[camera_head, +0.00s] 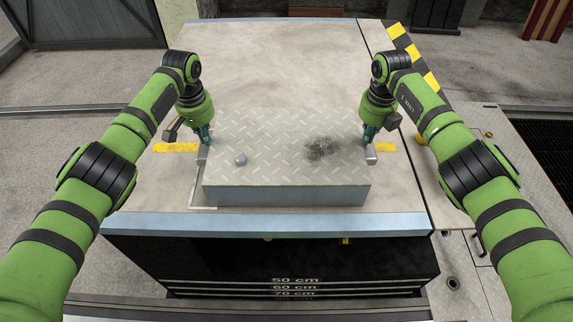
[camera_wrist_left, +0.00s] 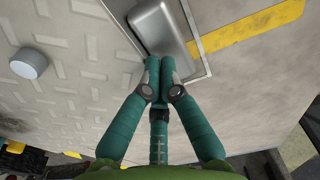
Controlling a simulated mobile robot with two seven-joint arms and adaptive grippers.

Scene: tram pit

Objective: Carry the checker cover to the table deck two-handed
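The checker cover (camera_head: 285,140) is a thick pale plate with a raised tread pattern. It lies flat on the table deck (camera_head: 270,60), with a grey handle at its left end (camera_head: 201,156) and another at its right end (camera_head: 371,155). My left gripper (camera_head: 206,141) is at the left handle. In the left wrist view its fingertips (camera_wrist_left: 160,62) are together at one end of that handle (camera_wrist_left: 158,24), and I see nothing between them. My right gripper (camera_head: 368,141) is at the right handle; its fingers are too small to judge.
A small grey knob (camera_head: 240,159) and a dark smudge (camera_head: 320,148) are on the cover's top. Yellow marks (camera_head: 176,147) lie on the deck at both sides. The deck behind the cover is clear. A black-and-yellow strip (camera_head: 413,55) runs along the back right.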

